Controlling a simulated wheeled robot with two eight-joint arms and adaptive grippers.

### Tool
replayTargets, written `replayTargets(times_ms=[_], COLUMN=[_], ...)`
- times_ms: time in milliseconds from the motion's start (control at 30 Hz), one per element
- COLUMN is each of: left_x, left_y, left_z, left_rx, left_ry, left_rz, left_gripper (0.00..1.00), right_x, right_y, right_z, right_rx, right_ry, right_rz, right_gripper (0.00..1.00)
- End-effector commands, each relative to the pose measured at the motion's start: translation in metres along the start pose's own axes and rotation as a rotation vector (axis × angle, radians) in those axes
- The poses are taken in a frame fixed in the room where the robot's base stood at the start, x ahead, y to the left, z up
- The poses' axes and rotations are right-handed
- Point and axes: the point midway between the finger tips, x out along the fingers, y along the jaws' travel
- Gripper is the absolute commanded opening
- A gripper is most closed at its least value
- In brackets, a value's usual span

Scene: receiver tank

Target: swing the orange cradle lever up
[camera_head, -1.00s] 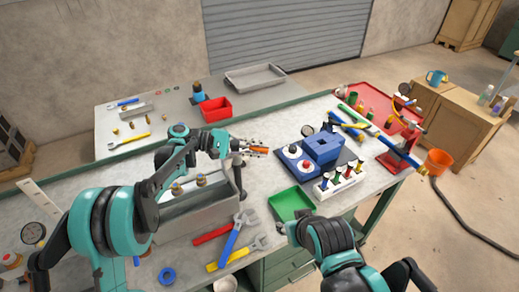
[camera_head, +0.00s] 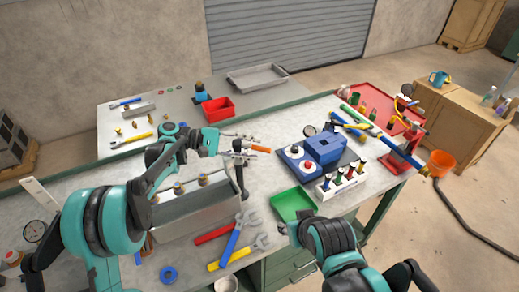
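The orange lever (camera_head: 259,149) lies nearly level above the grey bench, pointing right from a dark upright fixture (camera_head: 239,162) beside the grey tank (camera_head: 200,218). My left gripper (camera_head: 238,136) is just left of and beyond the orange lever, near the top of the fixture. It looks apart from the orange part, and I see nothing held in it. Its fingers are small and blurred against the bench, so their opening is unclear.
A blue unit (camera_head: 323,149) and a green tray (camera_head: 291,205) stand to the right. A red bin (camera_head: 217,109) is behind. The bench around the lever's tip is clear.

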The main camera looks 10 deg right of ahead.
Motion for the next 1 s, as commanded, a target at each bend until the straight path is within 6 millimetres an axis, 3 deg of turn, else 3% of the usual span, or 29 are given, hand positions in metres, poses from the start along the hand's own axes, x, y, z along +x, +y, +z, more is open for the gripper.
replayTargets(times_ms=[200, 400, 1000], left_x=[-0.051, -0.078, -0.084], left_y=[0.0, 0.0, 0.0], left_z=[-0.001, 0.0, 0.001], left_rx=[-0.002, 0.0, 0.0], left_ry=[0.003, 0.001, 0.004], left_rz=[0.002, 0.0, -0.002], left_gripper=[0.36, 0.36, 0.36], right_x=[0.0, 0.0, 0.0], right_y=[0.0, 0.0, 0.0], right_z=[0.0, 0.0, 0.0], right_rx=[0.0, 0.0, 0.0], right_ry=[0.0, 0.0, 0.0], right_rz=[0.0, 0.0, 0.0], right_gripper=[0.4, 0.4, 0.4])
